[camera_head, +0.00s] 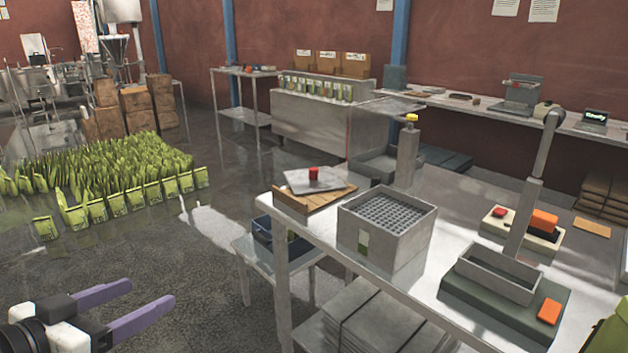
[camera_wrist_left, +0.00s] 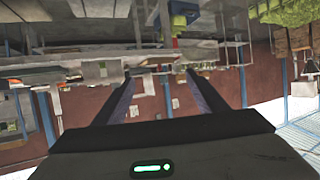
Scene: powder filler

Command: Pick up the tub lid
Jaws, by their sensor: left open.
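The tub lid (camera_head: 328,183) is a flat grey plate with a red knob (camera_head: 313,173). It lies on a wooden board (camera_head: 303,203) at the left end of the grey table, in the head view. The square grey tub (camera_head: 372,250) stands just right of it, its top showing a grid of small cells. My left gripper (camera_head: 152,293) is open and empty at the lower left, over the floor, well apart from the table and lid. Its two fingers also show in the left wrist view (camera_wrist_left: 163,88), with nothing between them. My right gripper is not in view.
Right of the tub stand a scale-like box (camera_head: 497,272) on a dark base and an orange block (camera_head: 549,311). A post with a yellow top (camera_head: 408,150) rises behind the tub. A lower side table (camera_head: 262,258) stands left of the table. Many green pouches (camera_head: 120,180) cover the floor behind.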

